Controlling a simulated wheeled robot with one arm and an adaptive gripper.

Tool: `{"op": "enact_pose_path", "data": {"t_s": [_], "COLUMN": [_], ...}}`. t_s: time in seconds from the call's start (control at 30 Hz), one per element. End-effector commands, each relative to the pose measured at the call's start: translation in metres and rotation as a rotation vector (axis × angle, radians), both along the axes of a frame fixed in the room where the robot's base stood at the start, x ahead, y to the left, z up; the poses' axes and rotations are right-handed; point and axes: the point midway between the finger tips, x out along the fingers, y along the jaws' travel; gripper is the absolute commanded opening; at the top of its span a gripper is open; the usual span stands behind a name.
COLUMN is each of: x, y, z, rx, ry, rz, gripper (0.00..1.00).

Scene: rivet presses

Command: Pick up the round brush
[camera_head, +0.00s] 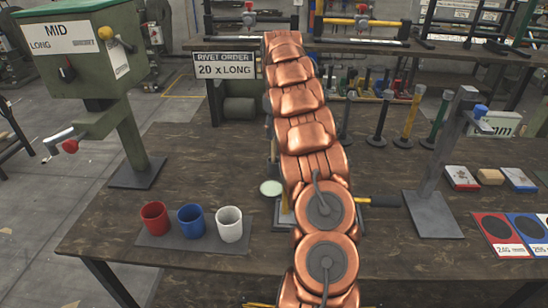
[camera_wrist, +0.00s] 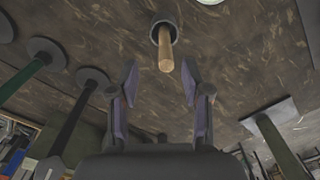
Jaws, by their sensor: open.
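In the wrist view, a light wooden handle (camera_wrist: 166,50) rises from a dark round base (camera_wrist: 156,30) on the worktable; this looks like the round brush. It lies just beyond and between the fingertips as seen there, with no contact visible. My gripper (camera_wrist: 160,85) is open and empty, its two fingers spread apart. In the head view my copper-coloured arm hides the gripper, and I cannot make out the brush there.
Red (camera_head: 154,218), blue (camera_head: 191,221) and white (camera_head: 229,224) cups stand at the front left of the dark table. A green press (camera_head: 85,60) is at the left, a grey stand (camera_head: 434,205) at the right. Several poles on round bases stand behind, near the gripper.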

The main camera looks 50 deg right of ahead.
Motion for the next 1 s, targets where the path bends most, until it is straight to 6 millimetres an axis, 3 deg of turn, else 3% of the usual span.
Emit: {"op": "enact_pose_path", "data": {"t_s": [0.57, 1.0], "x": [0.000, -0.001], "y": [0.002, 0.007], "z": [-0.030, -0.076], "rx": [-0.002, 0.000], "ry": [0.000, -0.001], "rz": [0.002, 0.000], "gripper": [0.48, 0.48]}}
